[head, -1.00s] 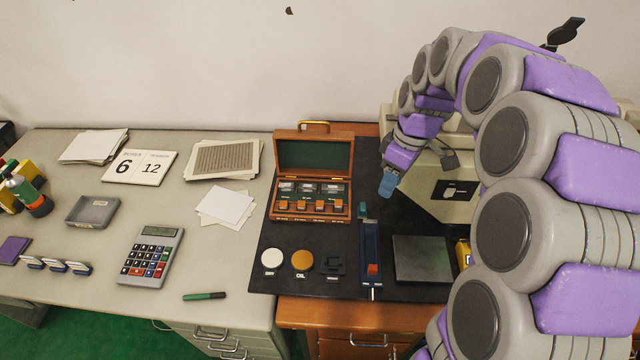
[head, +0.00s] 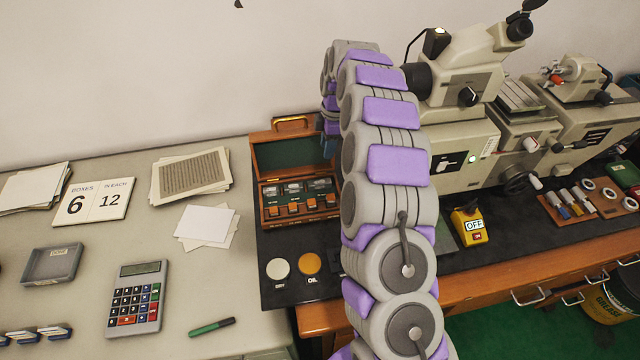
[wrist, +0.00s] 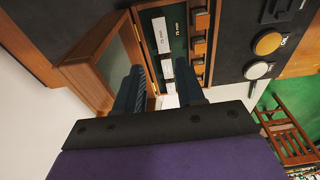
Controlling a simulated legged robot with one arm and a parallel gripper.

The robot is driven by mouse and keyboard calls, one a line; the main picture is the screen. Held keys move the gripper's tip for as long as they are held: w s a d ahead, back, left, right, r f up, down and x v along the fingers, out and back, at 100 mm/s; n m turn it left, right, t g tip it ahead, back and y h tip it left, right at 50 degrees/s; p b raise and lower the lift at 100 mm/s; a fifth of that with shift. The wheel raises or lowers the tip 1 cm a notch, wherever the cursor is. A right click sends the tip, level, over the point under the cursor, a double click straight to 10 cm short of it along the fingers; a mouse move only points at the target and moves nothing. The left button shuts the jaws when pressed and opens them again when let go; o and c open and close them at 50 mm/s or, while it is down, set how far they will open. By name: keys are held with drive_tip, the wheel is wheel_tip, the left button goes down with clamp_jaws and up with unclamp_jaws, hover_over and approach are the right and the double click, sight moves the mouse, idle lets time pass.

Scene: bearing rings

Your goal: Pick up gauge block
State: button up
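An open wooden case (head: 262,212) stands on the black mat, its green-lined lid raised at the back. Several pale gauge blocks (head: 296,188) lie in its upper row, above a row of orange-and-dark pieces. In the wrist view, one gauge block (wrist: 160,36) lies beside a "75 mm" label, and other pale blocks show lower in the same green-lined row. My gripper (wrist: 160,75) is open, its two dark blue fingers apart and reaching toward the case. The lower blocks show between the fingers; contact cannot be told.
White and orange discs (head: 309,263) lie in front of the case. A yellow OFF switch box (head: 469,226) and a large grey machine (head: 460,120) stand to the right. Papers (head: 206,225) and a calculator (head: 137,297) lie on the left desk.

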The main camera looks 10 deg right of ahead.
drive_tip(key=b, duration=0.1)
hover_over(319, 182)
wheel_tip(319, 182, down, 6)
drive_tip(key=shift+w+f, duration=0.1)
drive_tip(key=shift+f, duration=0.05)
drive_tip(key=shift+d+f, duration=0.7)
drive_tip(key=shift+d, duration=0.1)
drive_tip(key=f, duration=0.2)
drive_tip(key=a+f+b, duration=0.1)
drive_tip(key=f, duration=0.1)
drive_tip(key=f+b, duration=0.1)
drive_tip(key=f, duration=0.1)
drive_tip(key=shift+a+f, duration=0.25)
drive_tip(key=shift+a, duration=0.15)
drive_tip(key=shift+a+f, duration=0.15)
drive_tip(key=shift+d, duration=0.7)
drive_tip(key=shift+c, duration=1.3)
drive_tip(key=c, duration=0.3)
drive_tip(key=shift+a, duration=0.4)
clamp_jaws()
